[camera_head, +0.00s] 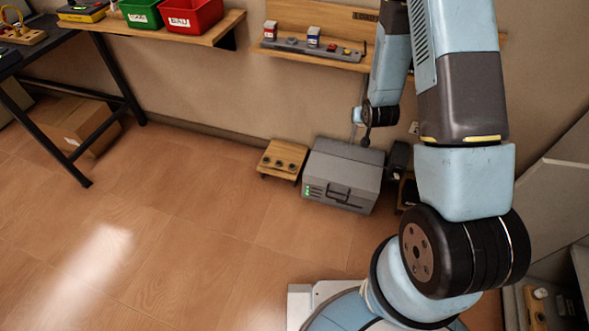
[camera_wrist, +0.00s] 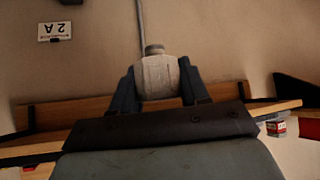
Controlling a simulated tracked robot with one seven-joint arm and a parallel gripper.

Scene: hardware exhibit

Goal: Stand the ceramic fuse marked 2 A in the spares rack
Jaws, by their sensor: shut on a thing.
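In the wrist view, my gripper (camera_wrist: 158,76) is shut on a whitish, rounded ceramic fuse (camera_wrist: 158,84) with a grey cap, held between its two dark blue fingers. No marking is readable on the fuse's visible side. A white label (camera_wrist: 57,31) reading 2 A is on the wall and appears upside down. In the head view, the end of my arm hangs below the wall shelf, and the fuse cannot be made out. A small wooden block with several dark holes (camera_head: 283,158) stands on the floor; I cannot tell whether it is the spares rack.
A grey case (camera_head: 342,175) stands on the floor beside the wooden block. A wall shelf (camera_head: 315,56) carries small boxes and a grey strip. Green (camera_head: 140,13) and red (camera_head: 190,14) bins stand on the left shelf. Open floor lies to the left.

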